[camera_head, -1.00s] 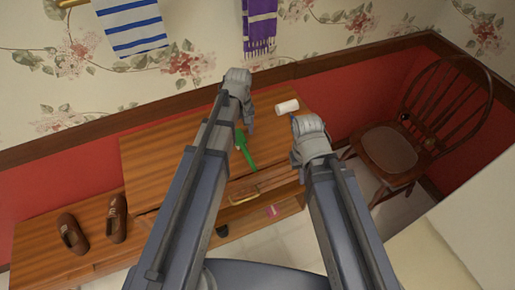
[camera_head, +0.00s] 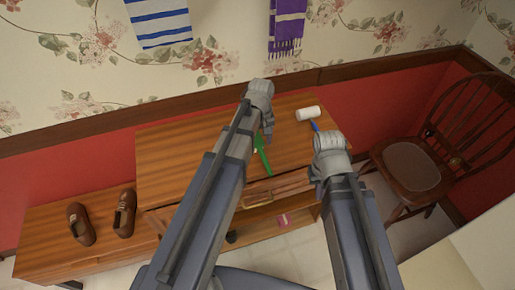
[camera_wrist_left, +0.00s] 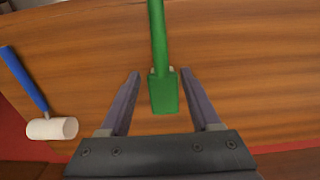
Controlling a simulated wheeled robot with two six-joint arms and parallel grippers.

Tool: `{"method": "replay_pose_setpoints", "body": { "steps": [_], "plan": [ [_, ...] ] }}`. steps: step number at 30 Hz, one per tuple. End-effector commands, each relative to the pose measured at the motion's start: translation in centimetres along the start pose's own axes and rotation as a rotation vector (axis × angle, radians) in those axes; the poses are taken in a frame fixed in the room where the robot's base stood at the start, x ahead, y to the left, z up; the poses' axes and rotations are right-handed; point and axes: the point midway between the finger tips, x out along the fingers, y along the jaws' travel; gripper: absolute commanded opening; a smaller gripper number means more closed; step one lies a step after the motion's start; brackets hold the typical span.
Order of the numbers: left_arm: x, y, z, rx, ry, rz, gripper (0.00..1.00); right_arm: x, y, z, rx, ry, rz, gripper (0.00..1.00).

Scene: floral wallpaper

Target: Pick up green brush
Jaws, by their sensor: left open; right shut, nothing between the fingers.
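The green brush (camera_head: 262,156) lies on the wooden cabinet top (camera_head: 185,150), partly hidden behind my left arm in the head view. In the left wrist view the brush (camera_wrist_left: 163,92) shows its wide block end between the two fingers, with its handle running up out of the picture. My left gripper (camera_head: 268,130) is open and its fingers (camera_wrist_left: 163,100) stand on either side of the block, with gaps on both sides. My right gripper (camera_head: 318,178) is shut and empty near the cabinet's front right edge.
A white roller with a blue handle (camera_head: 308,114) lies at the cabinet's back right; it also shows in the left wrist view (camera_wrist_left: 52,128). Brown shoes (camera_head: 124,213) stand on a lower bench at left. A wooden chair (camera_head: 412,168) stands at right. A pink item (camera_head: 283,220) is low in front.

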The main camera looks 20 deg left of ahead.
Motion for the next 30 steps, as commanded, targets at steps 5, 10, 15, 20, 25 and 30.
{"method": "replay_pose_setpoints", "body": {
  "steps": [5,10,15,20,25,30],
  "plan": [
    [3.0,-0.2,0.2,0.0,0.0,0.0,0.64,2.9,-0.3,-0.2,0.0,0.0,0.0,0.0],
    [3.8,-0.2,0.2,0.0,0.0,0.0,0.64,3.8,-0.4,-0.2,0.0,0.0,0.0,0.0],
    [3.6,-0.2,0.2,0.0,0.0,0.0,0.64,3.6,-0.3,-0.2,0.0,0.0,0.0,0.0],
    [3.6,-0.2,0.2,0.0,0.0,0.0,0.51,3.6,-0.3,-0.2,0.0,0.0,0.0,0.0],
    [3.6,-0.2,0.2,0.0,0.0,0.0,0.32,3.6,-0.3,-0.2,0.0,0.0,0.0,0.0],
    [3.6,-0.2,0.2,0.0,0.0,0.0,0.13,3.6,-0.3,-0.2,0.0,0.0,0.0,0.0]
  ]
}}
